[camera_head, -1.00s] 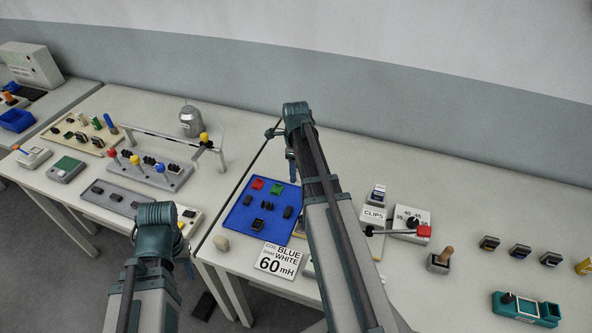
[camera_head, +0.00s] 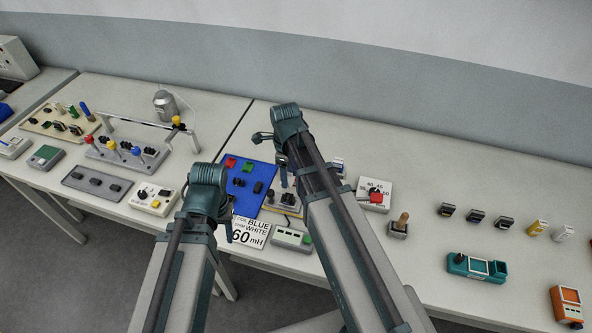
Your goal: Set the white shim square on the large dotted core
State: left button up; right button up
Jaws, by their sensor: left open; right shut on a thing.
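My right gripper (camera_head: 284,163) hangs down from its wrist above the right edge of the blue mat (camera_head: 240,207). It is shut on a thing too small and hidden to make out. My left gripper (camera_head: 229,235) is open, low over the mat's front edge by the card (camera_head: 250,231) reading coil blue, shim white, 60 mH. Several small dark cores lie on the mat, with a red block (camera_head: 231,162) and a green block (camera_head: 248,167). A dark core (camera_head: 287,199) sits on a small stand beside the mat. I cannot tell which core is dotted, and no white shim is discernible.
A grey-green meter (camera_head: 292,239) stands in front of the stand. A white dial box (camera_head: 374,193) with a red part and a small wooden-handled stamp (camera_head: 399,225) are right of my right arm. A teal holder (camera_head: 477,267) is further right. Open table lies behind them.

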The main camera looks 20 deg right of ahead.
aim_at(288, 197)
jog(key=shift+f, duration=0.15)
jog(key=shift+f+b, duration=4.2)
jog(key=shift+b, duration=0.15)
jog(key=o, duration=1.4)
jog(key=shift+r, duration=0.15)
notch_tip(288, 197, up, 14)
jog(key=p, duration=1.4)
jog(key=shift+f, duration=0.2)
